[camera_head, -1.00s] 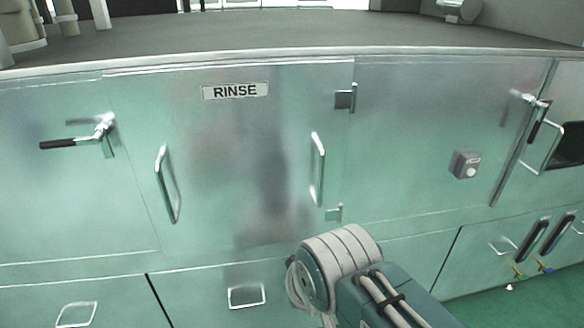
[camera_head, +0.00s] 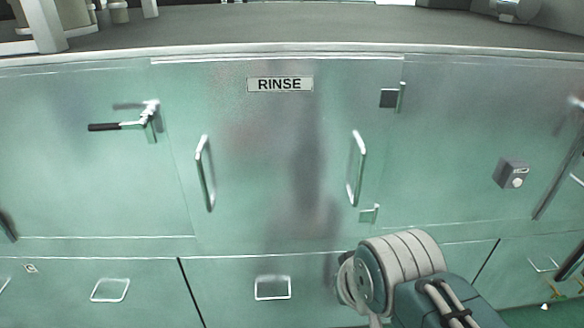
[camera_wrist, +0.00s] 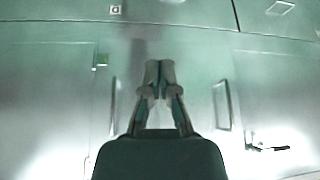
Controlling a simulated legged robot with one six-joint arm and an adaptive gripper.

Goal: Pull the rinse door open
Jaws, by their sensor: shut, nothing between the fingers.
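The rinse door (camera_head: 255,190) is a shiny pale-green metal panel with a black-on-white RINSE label (camera_head: 279,84), and it looks shut. It has two upright bar handles, one on the left (camera_head: 205,172) and one on the right (camera_head: 356,168). Both handles also show in the wrist view, where the picture is upside down. A lever latch with a black grip (camera_head: 125,125) sits left of the door. Hinges (camera_head: 393,97) are on the right side. My gripper (camera_wrist: 159,66) is shut and empty, pointing at the panel between the two handles and touching neither. The head view does not show it.
A grey worktop (camera_head: 300,33) runs above the doors. Drawers with a square pull (camera_head: 273,288) lie below. A grey box with a round knob (camera_head: 512,174) is fixed on the right panel. Green floor (camera_head: 545,314) shows at the lower right.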

